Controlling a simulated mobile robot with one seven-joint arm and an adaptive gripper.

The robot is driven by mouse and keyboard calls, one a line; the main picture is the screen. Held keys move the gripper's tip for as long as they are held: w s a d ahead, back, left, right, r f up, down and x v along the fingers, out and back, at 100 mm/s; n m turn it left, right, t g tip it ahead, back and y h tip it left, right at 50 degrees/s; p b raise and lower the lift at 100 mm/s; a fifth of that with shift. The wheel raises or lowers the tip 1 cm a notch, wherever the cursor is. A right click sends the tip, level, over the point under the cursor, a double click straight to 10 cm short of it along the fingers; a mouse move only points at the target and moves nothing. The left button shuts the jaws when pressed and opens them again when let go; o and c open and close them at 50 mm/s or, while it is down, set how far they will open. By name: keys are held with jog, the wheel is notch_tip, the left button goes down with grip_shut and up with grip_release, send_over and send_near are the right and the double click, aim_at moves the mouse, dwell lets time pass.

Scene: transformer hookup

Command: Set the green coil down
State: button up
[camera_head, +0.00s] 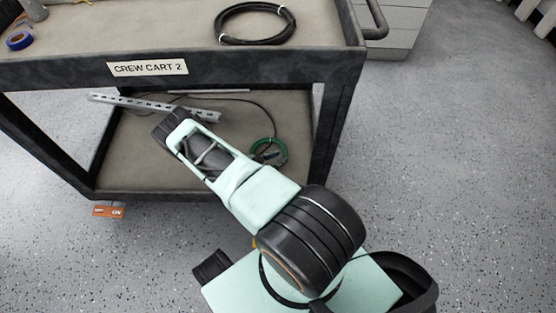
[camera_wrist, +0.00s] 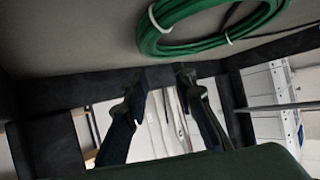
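The green coil (camera_head: 268,150) lies on the lower shelf (camera_head: 140,178) of the cart in the head view, just right of my arm. In the wrist view the green coil (camera_wrist: 205,25), bound with white ties, shows at the top against a grey-brown surface. My gripper (camera_wrist: 162,82) has its two dark fingers apart, with nothing held between them; the coil is beyond the fingertips and apart from them. In the head view my gripper (camera_head: 172,127) reaches over the lower shelf, left of the coil, and its fingertips are hard to make out.
The cart's upper shelf (camera_head: 165,30) overhangs the lower one and carries a black coil (camera_head: 254,23) and a blue tape roll (camera_head: 19,41). A slotted metal strip (camera_head: 120,102) and a thin dark cable lie on the lower shelf. An orange tag (camera_head: 108,211) is below the cart's front edge.

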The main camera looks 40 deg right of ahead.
jog(key=p+v, duration=0.2)
jog(key=v, duration=1)
jog(key=shift+p, duration=0.4)
jog(key=shift+f, duration=0.1)
